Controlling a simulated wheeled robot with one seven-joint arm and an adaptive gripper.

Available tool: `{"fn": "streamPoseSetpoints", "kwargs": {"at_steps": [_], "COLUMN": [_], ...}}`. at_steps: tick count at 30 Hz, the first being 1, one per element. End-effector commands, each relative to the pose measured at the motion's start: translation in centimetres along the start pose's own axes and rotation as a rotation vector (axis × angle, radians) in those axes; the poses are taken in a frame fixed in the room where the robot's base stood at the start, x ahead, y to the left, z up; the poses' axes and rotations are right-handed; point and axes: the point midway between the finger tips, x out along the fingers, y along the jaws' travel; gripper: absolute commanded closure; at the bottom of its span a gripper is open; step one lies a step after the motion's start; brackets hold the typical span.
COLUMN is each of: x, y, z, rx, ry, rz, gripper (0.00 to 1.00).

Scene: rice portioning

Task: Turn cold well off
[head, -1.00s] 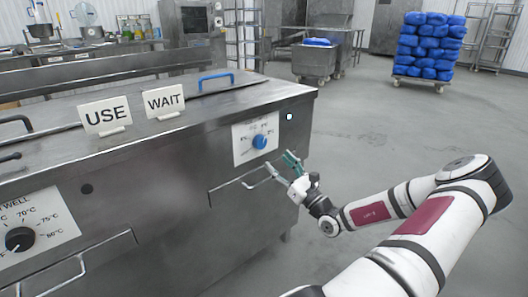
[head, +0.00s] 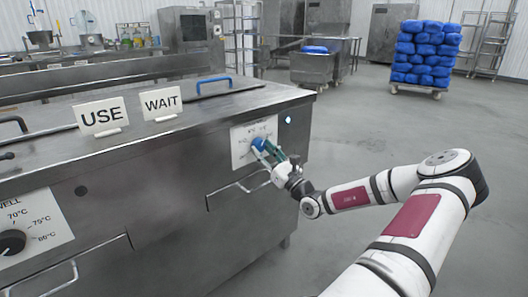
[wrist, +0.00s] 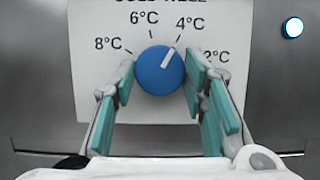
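The cold well dial plate (wrist: 97,75) is on the front of the steel counter, with marks from 8°C to 2°C in the wrist view. Its blue knob (wrist: 160,70) has a white pointer line aimed up and right, toward 4°C. The knob also shows in the head view (head: 258,144), partly behind my fingers. My gripper (wrist: 160,80) is open, with one teal-padded finger on each side of the knob. The fingers are close to the knob's sides; I cannot tell whether they touch it. A round indicator light (wrist: 292,28) right of the plate glows bluish white.
A black knob (head: 12,242) on another dial plate is at the lower left. A drawer handle (head: 236,187) is below the cold well plate. USE (head: 102,116) and WAIT (head: 162,102) signs stand on the counter. The floor to the right is clear up to a cart of blue bags (head: 428,60).

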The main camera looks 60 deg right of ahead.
Motion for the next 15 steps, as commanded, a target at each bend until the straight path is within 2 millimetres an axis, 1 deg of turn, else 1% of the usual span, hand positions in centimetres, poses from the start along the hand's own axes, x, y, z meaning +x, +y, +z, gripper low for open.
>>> {"fn": "streamPoseSetpoints", "kwargs": {"at_steps": [1,2,3,11,15], "x": [0.01,0.01,0.01,0.03,0.1], "y": [0.0,0.0,0.0,-0.02,-0.11], "z": [0.0,0.0,0.0,0.05,0.15], "rx": [0.0,0.0,0.0,-0.016,-0.061], "ry": [0.0,0.0,0.0,0.0,0.001], "rz": [0.0,0.0,0.0,0.007,0.024], "gripper": [0.8,0.87,0.88,0.88,0.88]}}
